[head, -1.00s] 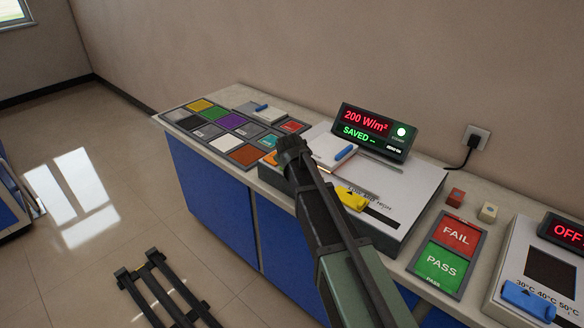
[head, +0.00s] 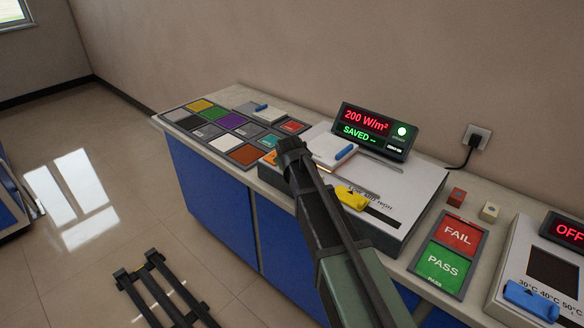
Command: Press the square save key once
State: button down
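A white flat-topped machine (head: 412,190) stands on the bench. Its black display (head: 375,130) reads "200 W/m²" in red and "SAVED" with dashes in green, beside a lit round lamp (head: 402,131). A yellow slider (head: 351,198) sits at the low-mid-high scale on its top. I cannot make out a square save key; an orange patch (head: 269,158) shows at the machine's left end, beside my arm's tip. My gripper (head: 291,147) is at the far end of my dark arm, over the machine's left part. Its fingers are not distinguishable, and the arm hides what is beneath.
A white pad with a blue piece (head: 332,149) lies behind my arm. Coloured tiles (head: 228,122) cover the bench's left end. A FAIL/PASS panel (head: 449,255), two small blocks and another device with a blue slider (head: 531,300) are to the right. A socket (head: 476,137) is on the wall.

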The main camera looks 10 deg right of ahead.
jog(key=shift+f+b, duration=0.3)
jog(key=shift+f, duration=0.05)
dwell(0.5)
jog(key=shift+r+p, duration=0.85)
notch_tip(320, 180, up, 5)
jog(key=p, duration=0.5)
jog(key=shift+r, duration=0.15)
